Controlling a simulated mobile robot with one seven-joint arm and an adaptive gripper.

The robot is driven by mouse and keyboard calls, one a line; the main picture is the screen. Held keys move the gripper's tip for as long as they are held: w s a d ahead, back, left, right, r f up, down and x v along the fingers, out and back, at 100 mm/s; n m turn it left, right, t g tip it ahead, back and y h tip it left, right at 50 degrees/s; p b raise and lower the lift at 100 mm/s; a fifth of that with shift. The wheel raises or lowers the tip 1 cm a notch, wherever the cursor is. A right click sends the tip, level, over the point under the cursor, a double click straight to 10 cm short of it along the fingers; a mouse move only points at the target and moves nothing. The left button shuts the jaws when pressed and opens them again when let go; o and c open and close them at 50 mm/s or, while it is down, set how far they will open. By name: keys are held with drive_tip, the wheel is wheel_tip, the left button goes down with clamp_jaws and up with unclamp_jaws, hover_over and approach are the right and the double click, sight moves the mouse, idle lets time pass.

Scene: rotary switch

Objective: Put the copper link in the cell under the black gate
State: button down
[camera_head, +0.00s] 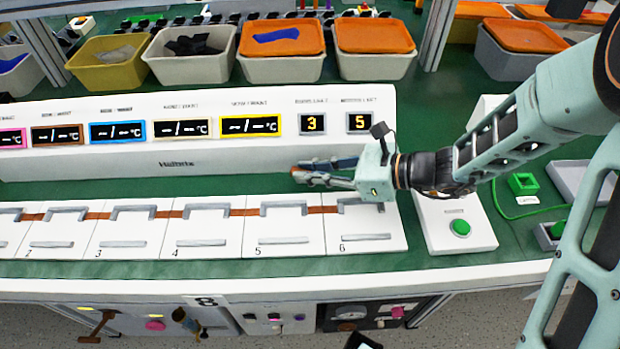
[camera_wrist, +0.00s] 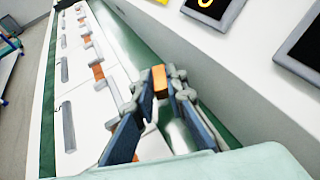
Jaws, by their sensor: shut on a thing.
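My gripper (camera_head: 297,174) is stretched to the left over the green strip between the row of white numbered cells and the white display panel. In the wrist view its fingertips (camera_wrist: 160,82) are shut on a small copper link (camera_wrist: 160,80), which sticks up between them. The link is held in the air, apart from the cells. The white cells (camera_head: 285,235) lie in a row, each with grey bars on top. Copper strips (camera_head: 244,211) show at the joints between cells. I cannot make out which part is the black gate.
The white display panel (camera_head: 200,165) stands close behind my gripper. A white box with a green button (camera_head: 460,228) sits right of the cells. Bins, such as a yellow one (camera_head: 108,65), stand behind the panel. The green strip left of my gripper is clear.

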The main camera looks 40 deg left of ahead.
drive_tip(key=shift+f, duration=1)
drive_tip(key=shift+f+b, duration=0.25)
drive_tip(key=shift+b, duration=0.05)
drive_tip(key=c, duration=2.2)
unclamp_jaws()
drive_tip(key=shift+r, duration=0.1)
